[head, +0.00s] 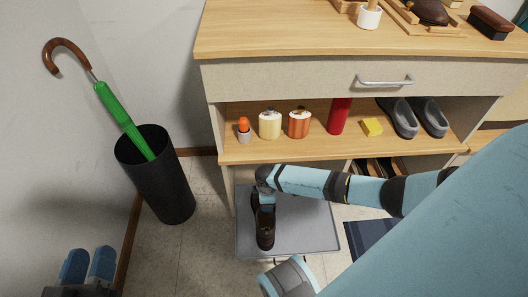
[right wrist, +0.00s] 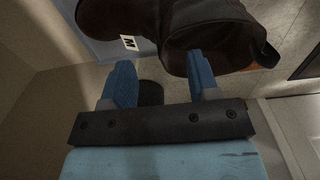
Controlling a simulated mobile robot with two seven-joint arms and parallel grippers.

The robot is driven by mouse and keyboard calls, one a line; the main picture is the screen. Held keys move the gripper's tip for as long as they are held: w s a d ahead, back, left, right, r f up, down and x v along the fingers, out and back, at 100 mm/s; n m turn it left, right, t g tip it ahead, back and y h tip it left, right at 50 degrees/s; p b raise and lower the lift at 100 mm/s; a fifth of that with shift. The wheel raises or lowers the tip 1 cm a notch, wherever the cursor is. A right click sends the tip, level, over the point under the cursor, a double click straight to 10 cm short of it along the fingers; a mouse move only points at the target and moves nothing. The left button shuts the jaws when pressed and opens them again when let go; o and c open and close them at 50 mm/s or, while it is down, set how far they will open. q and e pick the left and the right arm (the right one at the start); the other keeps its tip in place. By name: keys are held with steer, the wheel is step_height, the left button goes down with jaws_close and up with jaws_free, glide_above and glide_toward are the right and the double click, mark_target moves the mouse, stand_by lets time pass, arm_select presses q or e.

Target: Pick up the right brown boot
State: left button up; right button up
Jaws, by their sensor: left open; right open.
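A dark brown boot (head: 265,232) stands on the grey mat (head: 305,225) in front of the shelf unit. My right gripper is at the boot's upper part in the head view; its wrist hides much of it and the fingers are hard to make out there. In the right wrist view my right gripper (right wrist: 160,62) is open, its blue fingers apart just short of dark brown footwear (right wrist: 222,28) with an open top. A white tag with an M (right wrist: 129,42) shows beside it. I cannot tell whether one or two boots show there. My left gripper (head: 88,254) is open and empty at the bottom left.
A black bin (head: 158,185) with a green umbrella (head: 120,112) stands left of the mat. The shelf (head: 250,150) above the mat holds tins, a red cylinder, a yellow block and grey slippers (head: 415,117). More shoes (head: 375,170) sit lower, partly hidden.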

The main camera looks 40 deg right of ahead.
steer(key=b, duration=0.3)
glide_above(264, 214)
steer(key=f, duration=0.4)
steer(key=shift+w+d+f, duration=0.15)
steer(key=shift+d+f, duration=0.1)
steer(key=shift+f, duration=0.1)
steer(key=shift+f+b, duration=0.25)
steer(key=shift+b, duration=0.05)
arm_select(q)
steer(key=f, duration=0.2)
steer(key=f+m, duration=0.1)
steer(key=shift+w+a+f+g, duration=0.1)
steer(key=shift+w+f+g, duration=0.1)
steer(key=shift+w+g, duration=0.15)
arm_select(e)
jaws_close()
